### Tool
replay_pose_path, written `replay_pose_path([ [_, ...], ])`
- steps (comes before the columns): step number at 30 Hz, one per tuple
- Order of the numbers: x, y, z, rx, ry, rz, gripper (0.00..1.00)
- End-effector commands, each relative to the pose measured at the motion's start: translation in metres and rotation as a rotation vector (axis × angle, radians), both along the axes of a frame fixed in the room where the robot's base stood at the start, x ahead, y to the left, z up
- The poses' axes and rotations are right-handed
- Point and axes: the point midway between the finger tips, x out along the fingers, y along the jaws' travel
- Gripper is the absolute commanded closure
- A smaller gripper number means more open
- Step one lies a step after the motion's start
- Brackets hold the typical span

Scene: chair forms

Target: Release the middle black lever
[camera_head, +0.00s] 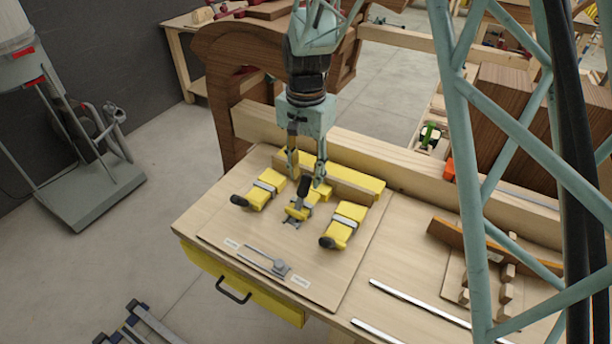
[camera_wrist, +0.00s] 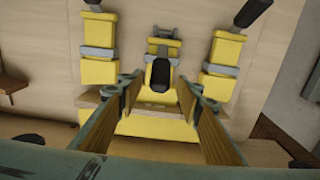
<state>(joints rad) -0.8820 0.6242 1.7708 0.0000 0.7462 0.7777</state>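Three yellow clamps with grey bands stand in a row on a wooden board. The middle black lever (camera_head: 305,187) stands up from the middle clamp (camera_head: 297,213), and it also shows in the wrist view (camera_wrist: 158,73). The left clamp's black lever (camera_head: 239,200) and the right clamp's black lever (camera_head: 327,242) lie down toward the front. My gripper (camera_head: 305,179) is open above the middle clamp. In the wrist view its two fingers (camera_wrist: 159,82) are on either side of the middle lever, with a visible gap on each side. Whether the fingertips reach lever height is unclear.
A wooden strip (camera_head: 350,192) and a yellow block (camera_head: 361,179) lie behind the clamps. A grey slider latch (camera_head: 268,262) is at the board's front. Metal rails (camera_head: 420,304) and a rack of small wooden pieces (camera_head: 507,272) are at the right. The board's front left is clear.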

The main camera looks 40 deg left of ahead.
Motion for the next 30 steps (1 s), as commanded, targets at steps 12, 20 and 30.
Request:
replay_pose_path([
  [12, -0.0003, -0.0003, -0.0093, 0.000, 0.000, 0.000, 0.67],
  [20, -0.0002, -0.0002, -0.0091, 0.000, 0.000, 0.000, 0.82],
  [30, 0.0001, -0.0007, -0.0090, 0.000, -0.001, -0.001, 1.00],
])
